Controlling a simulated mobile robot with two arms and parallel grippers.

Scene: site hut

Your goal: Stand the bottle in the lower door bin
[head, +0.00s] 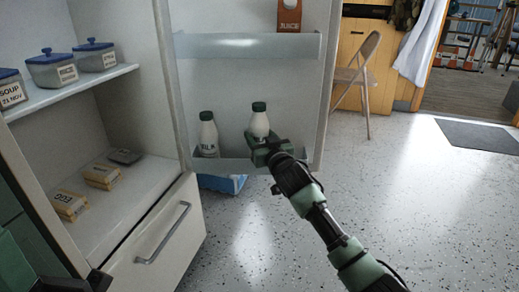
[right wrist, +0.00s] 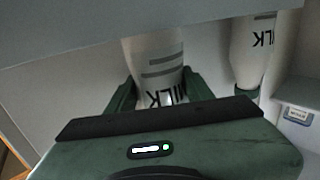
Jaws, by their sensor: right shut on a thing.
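My right gripper (head: 266,150) is shut on a white milk bottle (head: 259,124) with a dark green cap. The bottle is upright at the right part of the lower door bin (head: 234,166). The gripper hides its lower part in the head view. In the right wrist view, which looks upside down, the held bottle (right wrist: 155,58) sits between the fingers (right wrist: 158,92). Its base end passes behind the bin's pale front wall (right wrist: 90,35); whether it touches the bin floor is hidden.
A second milk bottle (head: 208,136) stands in the same bin to the left, with a gap between. The upper door bin (head: 247,47) holds a juice carton (head: 289,15). Fridge shelves with tubs and packets are at left. A blue object (head: 222,184) lies below the door.

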